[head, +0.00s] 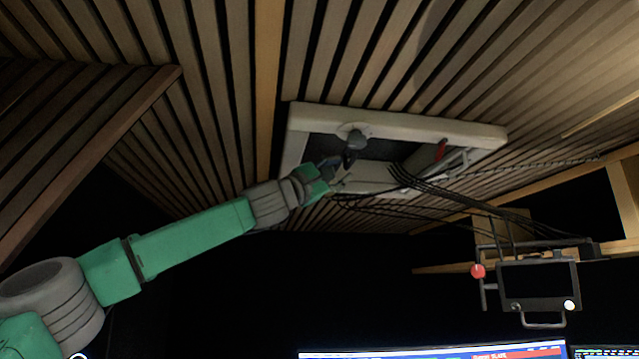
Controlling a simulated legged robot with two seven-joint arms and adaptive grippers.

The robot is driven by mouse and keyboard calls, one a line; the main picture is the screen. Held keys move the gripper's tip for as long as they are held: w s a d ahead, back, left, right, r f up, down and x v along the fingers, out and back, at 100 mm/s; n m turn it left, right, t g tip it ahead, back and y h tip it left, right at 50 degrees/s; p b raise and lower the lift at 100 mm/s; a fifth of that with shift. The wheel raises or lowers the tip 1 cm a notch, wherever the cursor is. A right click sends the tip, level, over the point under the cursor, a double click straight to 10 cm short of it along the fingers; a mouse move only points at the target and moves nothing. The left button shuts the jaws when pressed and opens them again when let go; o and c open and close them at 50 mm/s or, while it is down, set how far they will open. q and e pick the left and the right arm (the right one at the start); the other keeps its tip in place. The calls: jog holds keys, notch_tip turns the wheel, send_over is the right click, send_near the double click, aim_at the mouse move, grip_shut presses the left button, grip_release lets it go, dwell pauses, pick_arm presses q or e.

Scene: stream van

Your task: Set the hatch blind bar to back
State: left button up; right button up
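The roof hatch has a white frame (465,133) set in the slatted ceiling, with a dark opening or panel inside it. A grey knob-like fitting (356,139) sits on the far side of the frame. A pale crosswise strip (372,180), which may be the blind bar, shows along the near side; I cannot tell for sure. My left gripper (340,168) is raised to the hatch's left part, just below the grey fitting. Its dark fingers are small and overlap the hatch, so contact and opening are unclear. My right gripper is out of view.
Several black cables (440,194) run from the hatch to the right. A red handle (440,150) is on the hatch's right side. A boxed device on a bracket (538,285) hangs at lower right, above a lit screen (430,353). The space below the hatch is dark.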

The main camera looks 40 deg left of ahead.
pick_arm(q)
jog(key=v, duration=1)
jog(key=shift+d, duration=0.1)
